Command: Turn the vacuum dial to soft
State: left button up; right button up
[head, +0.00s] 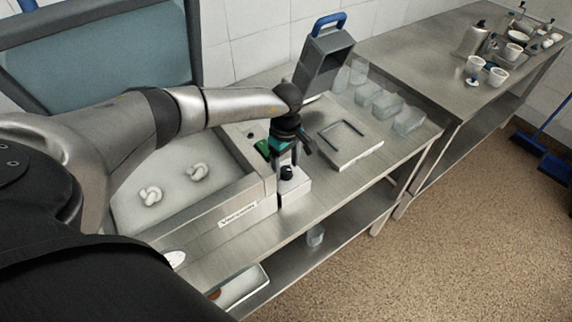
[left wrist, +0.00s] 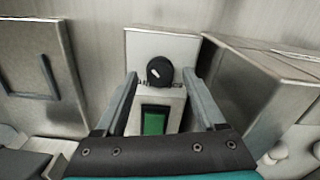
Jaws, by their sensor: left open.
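The vacuum dial (left wrist: 160,71) is a round black knob with a white pointer mark, on a small light box in front of a green switch (left wrist: 154,122). In the head view the dial (head: 287,172) sits at the front of the box, beside the machine with the "Vacuum" label (head: 238,214). My left gripper (left wrist: 158,78) is open, its two fingers on either side of the dial in the wrist view. I cannot tell whether they touch it. In the head view my left gripper (head: 286,165) points down over the dial. The soft marking is too small to read. My right gripper is not in view.
The vacuum machine's raised lid (head: 100,50) stands at the left, with two pale knotted items in its chamber. A flat scale-like device (head: 345,147) and several clear containers (head: 385,103) are to the right. The bench's front strip is clear.

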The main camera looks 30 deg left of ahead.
pick_arm(q)
jog(key=shift+f, duration=0.1)
jog(key=shift+c, duration=0.4)
grip_shut()
